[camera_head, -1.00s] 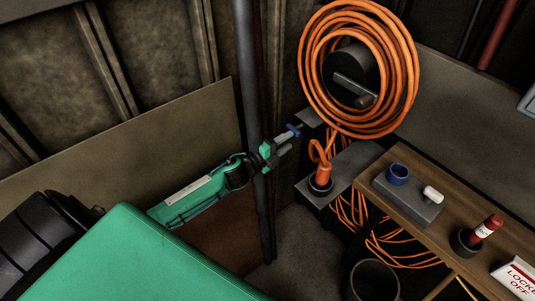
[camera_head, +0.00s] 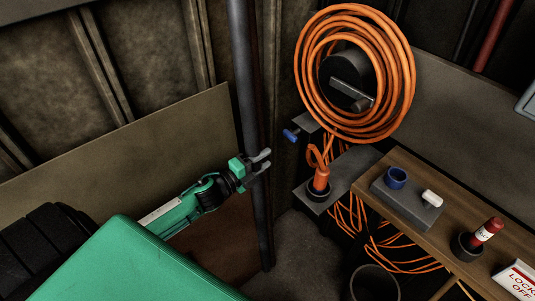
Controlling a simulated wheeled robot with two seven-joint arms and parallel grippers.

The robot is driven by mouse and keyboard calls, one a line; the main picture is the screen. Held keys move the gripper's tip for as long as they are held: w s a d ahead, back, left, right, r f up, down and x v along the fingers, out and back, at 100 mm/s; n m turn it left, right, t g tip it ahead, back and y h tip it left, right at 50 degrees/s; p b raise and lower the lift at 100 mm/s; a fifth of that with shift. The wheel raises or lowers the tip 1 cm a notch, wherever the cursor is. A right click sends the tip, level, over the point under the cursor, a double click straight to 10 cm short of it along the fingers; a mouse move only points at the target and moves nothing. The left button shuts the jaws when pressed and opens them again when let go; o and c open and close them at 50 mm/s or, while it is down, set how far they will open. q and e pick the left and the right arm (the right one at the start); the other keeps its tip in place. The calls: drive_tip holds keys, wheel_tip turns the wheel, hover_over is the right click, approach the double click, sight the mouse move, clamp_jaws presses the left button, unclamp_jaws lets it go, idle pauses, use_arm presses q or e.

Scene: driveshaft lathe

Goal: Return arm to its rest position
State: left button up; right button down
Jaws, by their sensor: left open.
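My left gripper (camera_head: 267,160) is at the end of my green left arm (camera_head: 195,203), left of the middle of the head view. Its two grey fingers are apart and nothing is between them. They are in front of a dark vertical pipe. A blue handle (camera_head: 291,135) sticks out from a dark bracket (camera_head: 310,122) up and to the right of the fingertips, with a gap between. My right gripper is not in view.
An orange cable coil (camera_head: 400,70) hangs on a reel. Below it an orange plug (camera_head: 320,178) stands in a holder on a grey shelf (camera_head: 355,165). A wooden bench (camera_head: 445,180) bears a blue ring (camera_head: 396,177), a white piece (camera_head: 432,197) and a red cylinder (camera_head: 490,229).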

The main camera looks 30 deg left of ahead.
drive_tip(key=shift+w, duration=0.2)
